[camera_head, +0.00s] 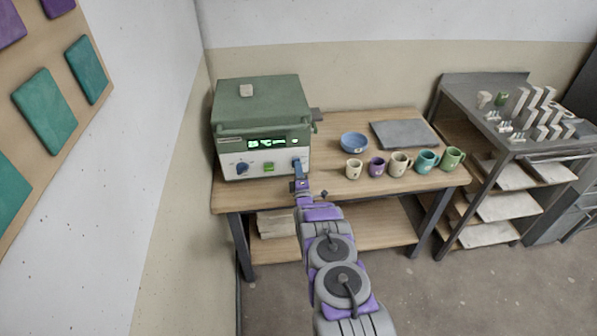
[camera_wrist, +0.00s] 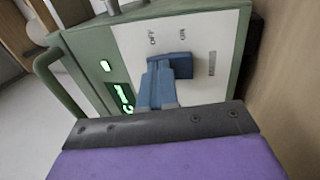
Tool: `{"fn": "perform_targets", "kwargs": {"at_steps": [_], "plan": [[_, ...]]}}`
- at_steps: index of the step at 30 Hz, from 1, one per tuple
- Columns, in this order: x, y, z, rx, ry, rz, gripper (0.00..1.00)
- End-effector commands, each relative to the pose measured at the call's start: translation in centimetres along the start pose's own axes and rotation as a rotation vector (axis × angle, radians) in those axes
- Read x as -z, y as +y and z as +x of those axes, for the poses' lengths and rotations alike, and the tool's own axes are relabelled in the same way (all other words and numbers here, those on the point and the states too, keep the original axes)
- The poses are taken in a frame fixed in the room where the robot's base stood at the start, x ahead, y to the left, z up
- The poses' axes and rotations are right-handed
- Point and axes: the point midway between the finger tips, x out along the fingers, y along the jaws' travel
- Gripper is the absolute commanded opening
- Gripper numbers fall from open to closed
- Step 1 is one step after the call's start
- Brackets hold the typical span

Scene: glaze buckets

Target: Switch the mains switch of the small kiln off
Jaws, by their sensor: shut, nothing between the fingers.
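The small kiln (camera_head: 262,122) is a green box with a pale front panel, standing on the left of the wooden table. Its green display (camera_head: 266,143) is lit and shows in the wrist view (camera_wrist: 122,97). The blue mains switch (camera_wrist: 180,66) is at the right of the panel, near the printed OFF and ON marks. My gripper (camera_head: 298,172) is shut and empty, its blue fingertips (camera_wrist: 157,88) right in front of the switch and partly covering it. I cannot tell whether they touch, or which mark the switch points to.
A blue bowl (camera_head: 354,143), several mugs (camera_head: 398,163) and a grey slab (camera_head: 403,134) stand on the table (camera_head: 340,187) to the right. A blue dial (camera_head: 242,167) and a green button (camera_head: 268,167) are on the kiln panel. A metal rack (camera_head: 485,108) stands further right.

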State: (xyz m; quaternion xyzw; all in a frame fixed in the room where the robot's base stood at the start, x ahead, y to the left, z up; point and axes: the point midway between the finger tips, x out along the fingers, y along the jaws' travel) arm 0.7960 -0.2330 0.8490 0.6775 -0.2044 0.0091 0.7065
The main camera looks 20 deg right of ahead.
Motion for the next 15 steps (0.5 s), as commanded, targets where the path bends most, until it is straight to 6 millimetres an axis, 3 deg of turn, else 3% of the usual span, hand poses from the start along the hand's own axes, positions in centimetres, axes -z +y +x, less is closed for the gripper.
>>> {"fn": "perform_targets", "kwargs": {"at_steps": [5, 12, 15], "plan": [[0.0, 0.2, 0.2, 0.014, 0.0, 0.0, 0.0], [0.0, 1.1, 1.5, 0.192, 0.001, -0.002, 0.0], [0.0, 0.4, 1.3, 0.2, 0.002, -0.003, 0.0]]}}
